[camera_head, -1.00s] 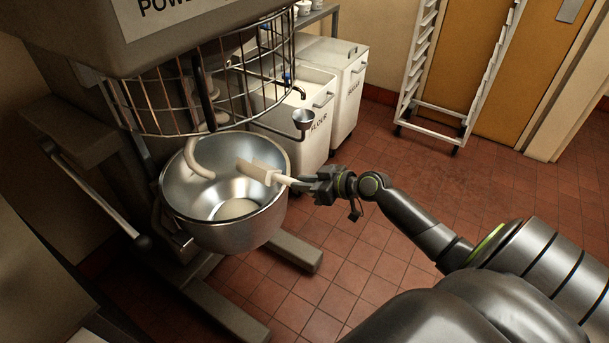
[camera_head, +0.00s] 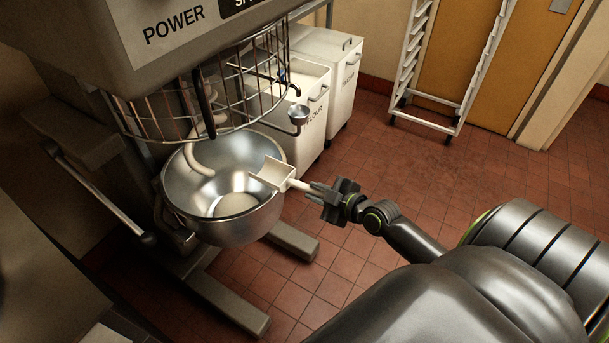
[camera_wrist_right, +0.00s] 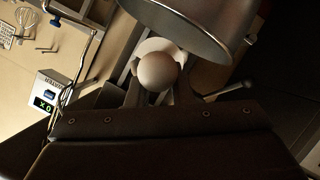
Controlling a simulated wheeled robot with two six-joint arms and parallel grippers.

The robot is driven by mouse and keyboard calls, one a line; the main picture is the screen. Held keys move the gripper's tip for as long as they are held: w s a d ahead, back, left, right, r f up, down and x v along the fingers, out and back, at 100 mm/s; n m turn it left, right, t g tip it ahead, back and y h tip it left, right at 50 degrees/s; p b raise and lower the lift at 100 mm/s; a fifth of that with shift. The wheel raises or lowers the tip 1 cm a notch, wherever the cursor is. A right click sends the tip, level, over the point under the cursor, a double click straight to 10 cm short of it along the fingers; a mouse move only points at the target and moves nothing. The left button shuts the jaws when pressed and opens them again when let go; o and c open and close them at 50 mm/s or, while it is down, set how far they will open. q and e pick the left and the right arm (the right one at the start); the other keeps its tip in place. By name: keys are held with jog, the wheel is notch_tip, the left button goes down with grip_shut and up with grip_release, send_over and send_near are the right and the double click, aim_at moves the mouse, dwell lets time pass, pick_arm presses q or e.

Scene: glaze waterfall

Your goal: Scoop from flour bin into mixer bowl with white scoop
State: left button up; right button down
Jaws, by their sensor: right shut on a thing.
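The white scoop (camera_head: 270,174) is over the right rim of the steel mixer bowl (camera_head: 180,213), its open hollow facing up towards the head camera. I see no clear heap in it. My right gripper (camera_head: 322,194) is shut on the scoop's handle, outside the bowl to the right. In the right wrist view the handle's round end (camera_wrist_right: 158,72) sits between the fingers, with the bowl (camera_wrist_right: 205,22) just beyond. A pale patch (camera_head: 235,205) lies at the bowl's bottom; I cannot tell its material. The flour bin (camera_head: 313,128) stands behind, partly hidden by the wire guard. My left gripper is not in view.
The mixer's wire guard (camera_head: 165,125) and dough hook (camera_head: 197,160) are above and inside the bowl. Another white bin (camera_head: 343,85) and a rack (camera_head: 412,65) stand behind. Tiled floor at right is clear.

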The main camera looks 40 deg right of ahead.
jog(key=s+d+r, duration=0.1)
jog(key=s+d, duration=0.1)
jog(key=s, duration=0.5)
jog(key=shift+d+b, duration=0.35)
jog(key=shift+d, duration=0.05)
